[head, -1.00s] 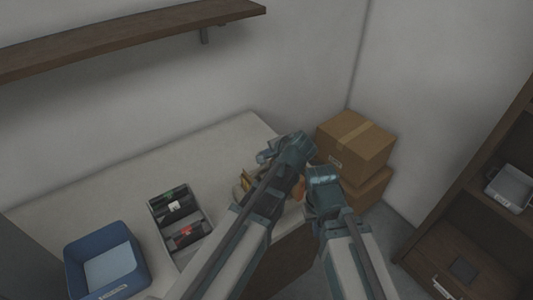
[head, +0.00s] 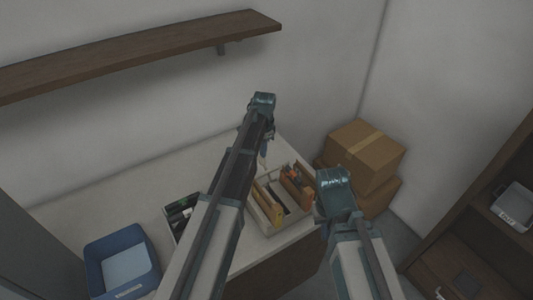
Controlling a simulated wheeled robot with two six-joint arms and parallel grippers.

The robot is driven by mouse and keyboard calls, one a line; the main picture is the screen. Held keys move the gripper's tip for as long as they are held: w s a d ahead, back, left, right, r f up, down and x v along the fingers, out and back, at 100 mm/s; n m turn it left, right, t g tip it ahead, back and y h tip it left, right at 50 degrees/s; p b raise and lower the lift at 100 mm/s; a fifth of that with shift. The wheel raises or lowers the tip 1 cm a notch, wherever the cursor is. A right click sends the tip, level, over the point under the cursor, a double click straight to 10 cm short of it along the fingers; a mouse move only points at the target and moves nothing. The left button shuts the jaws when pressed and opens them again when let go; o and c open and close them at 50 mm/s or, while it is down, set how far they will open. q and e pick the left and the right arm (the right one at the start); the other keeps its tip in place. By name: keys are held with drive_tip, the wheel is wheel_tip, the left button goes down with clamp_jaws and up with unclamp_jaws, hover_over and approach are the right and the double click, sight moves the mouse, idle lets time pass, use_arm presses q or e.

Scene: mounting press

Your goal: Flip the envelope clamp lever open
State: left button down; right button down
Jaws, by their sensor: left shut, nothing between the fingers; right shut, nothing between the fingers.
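A pale tray-like fixture (head: 268,229) sits near the counter's right end, with yellow-tan wooden blocks (head: 266,206) and a dark slot between them. A small orange part (head: 292,173) shows at its back; I cannot tell whether this is the clamp lever. My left gripper (head: 264,154) is shut and empty, pointing down above the counter just behind the fixture. Its arm crosses the view and hides part of the counter. My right gripper (head: 320,216) is shut and empty, just right of the fixture. Its fingertips are hard to make out.
A blue bin (head: 148,262) stands at the counter's left. A tray with dark items (head: 178,215) is partly hidden behind my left arm. Cardboard boxes (head: 364,151) are stacked to the right. A wooden shelf (head: 140,55) is on the wall. The counter's back (head: 130,185) is clear.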

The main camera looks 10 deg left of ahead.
use_arm(q)
drive_tip(key=shift+w+a+f+b, duration=0.35)
drive_tip(key=shift+w+a+f, duration=0.1)
drive_tip(key=shift+w+a, duration=0.1)
idle(0.4)
drive_tip(key=shift+s+r, duration=0.1)
drive_tip(key=r+p, duration=0.1)
drive_tip(key=s+d+r+p, duration=0.1)
drive_tip(key=r+p, duration=0.1)
drive_tip(key=d+r+p, duration=0.1)
drive_tip(key=shift+s+r, duration=0.15)
drive_tip(key=shift+s, duration=0.25)
wheel_tip(320, 180, up, 9)
drive_tip(key=p, duration=0.9)
hover_over(264, 164)
drive_tip(key=shift+w+a+f, duration=0.1)
drive_tip(key=shift+w+f, duration=0.1)
drive_tip(key=shift+f, duration=0.1)
